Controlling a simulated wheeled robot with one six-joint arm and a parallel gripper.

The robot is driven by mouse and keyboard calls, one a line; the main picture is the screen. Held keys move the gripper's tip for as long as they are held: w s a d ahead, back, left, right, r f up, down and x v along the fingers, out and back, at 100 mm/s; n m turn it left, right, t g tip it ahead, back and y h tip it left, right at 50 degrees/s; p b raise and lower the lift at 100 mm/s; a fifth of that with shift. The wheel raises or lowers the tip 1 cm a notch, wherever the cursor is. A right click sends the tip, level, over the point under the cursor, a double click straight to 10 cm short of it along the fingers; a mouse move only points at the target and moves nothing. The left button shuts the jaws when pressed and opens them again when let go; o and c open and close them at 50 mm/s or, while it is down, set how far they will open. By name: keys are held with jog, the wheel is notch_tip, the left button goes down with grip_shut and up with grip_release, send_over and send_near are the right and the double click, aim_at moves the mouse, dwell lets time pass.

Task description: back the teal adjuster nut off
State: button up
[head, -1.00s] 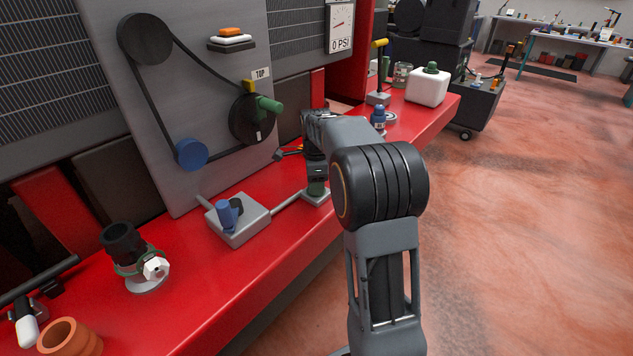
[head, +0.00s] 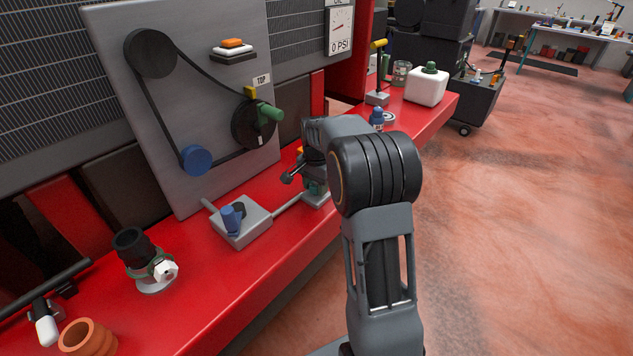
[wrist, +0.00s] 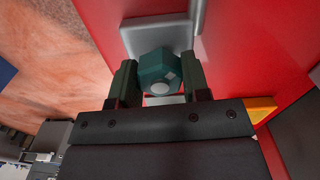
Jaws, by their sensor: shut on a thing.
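The teal adjuster nut (wrist: 156,63) is a hexagonal piece with a pale round end, on a grey metal block (wrist: 150,30). In the wrist view my gripper (wrist: 159,78) has one finger on each side of the nut and is shut on it. In the head view my gripper (head: 315,184) points down at the grey block (head: 316,202) on the red bench. Only a little of the teal nut (head: 317,189) shows there, since my wrist and fingers hide most of it.
A rod joins the block to a grey housing (head: 243,228) with a blue lever (head: 232,218). The belt-and-pulley panel (head: 190,80) stands behind. A blue-capped bottle (head: 377,117) and white tank (head: 427,88) are farther right. The floor in front is clear.

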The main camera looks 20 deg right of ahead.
jog(key=n+p, duration=0.1)
jog(key=n, duration=0.2)
jog(key=shift+r+n, duration=0.1)
jog(key=shift+n, duration=0.3)
jog(key=n+p, duration=0.1)
jog(key=n, duration=0.2)
jog(key=shift+n, duration=0.3)
jog(key=n, duration=0.3)
jog(key=shift+n+p, duration=0.3)
jog(key=n, duration=0.4)
jog(key=shift+p, duration=0.35)
jog(key=n, duration=0.7)
jog(key=shift+s+f+n+p, duration=0.1)
jog(key=shift+f+n+p, duration=0.1)
jog(key=shift+n+p, duration=0.2)
jog(key=n, duration=0.4)
jog(key=shift+f+n, duration=0.1)
jog(key=shift+n, duration=1.9)
